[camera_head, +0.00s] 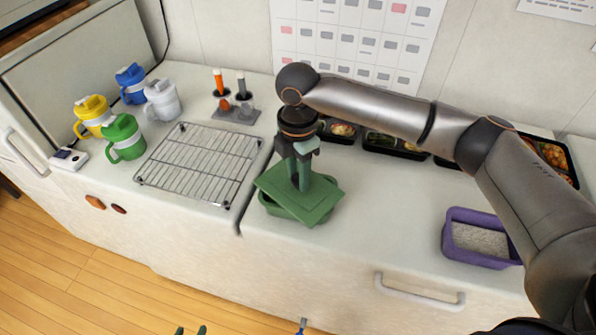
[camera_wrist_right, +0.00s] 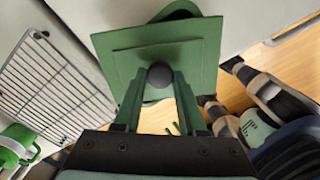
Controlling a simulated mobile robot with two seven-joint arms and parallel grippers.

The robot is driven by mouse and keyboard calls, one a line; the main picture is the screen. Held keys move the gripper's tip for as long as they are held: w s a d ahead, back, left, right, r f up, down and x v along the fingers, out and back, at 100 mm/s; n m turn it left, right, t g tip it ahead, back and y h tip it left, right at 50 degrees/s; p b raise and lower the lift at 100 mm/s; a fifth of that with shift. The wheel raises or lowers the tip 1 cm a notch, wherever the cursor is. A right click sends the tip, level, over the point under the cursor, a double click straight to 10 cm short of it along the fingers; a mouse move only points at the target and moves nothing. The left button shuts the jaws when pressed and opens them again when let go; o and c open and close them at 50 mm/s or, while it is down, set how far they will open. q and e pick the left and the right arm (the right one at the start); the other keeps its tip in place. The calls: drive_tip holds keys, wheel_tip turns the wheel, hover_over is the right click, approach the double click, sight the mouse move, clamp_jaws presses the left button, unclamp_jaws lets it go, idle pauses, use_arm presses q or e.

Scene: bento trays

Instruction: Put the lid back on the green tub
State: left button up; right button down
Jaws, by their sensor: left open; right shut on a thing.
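The green lid (camera_head: 320,203) is a flat square with a dark knob (camera_wrist_right: 160,76). My right gripper (camera_head: 302,182) points down and is shut on the knob; its fingers also show in the right wrist view (camera_wrist_right: 160,88). The green tub (camera_head: 270,208) stands on the counter beneath the lid, mostly hidden by it. The lid looks turned and slightly offset from the tub; a piece of the tub shows past the lid's edge in the wrist view (camera_wrist_right: 182,10). Whether they touch I cannot tell. My left gripper (camera_head: 191,331) is open and empty at the bottom edge, over the floor.
A wire rack (camera_head: 200,165) lies left of the tub. Several coloured jugs, including a green one (camera_head: 123,138), stand further left. A purple tub (camera_head: 447,238) with pale contents is at right. Black bento trays (camera_head: 393,153) line the back, partly behind my right arm.

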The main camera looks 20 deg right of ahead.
unclamp_jaws()
idle(0.8)
drive_tip(key=shift+r, duration=3.5)
clamp_jaws()
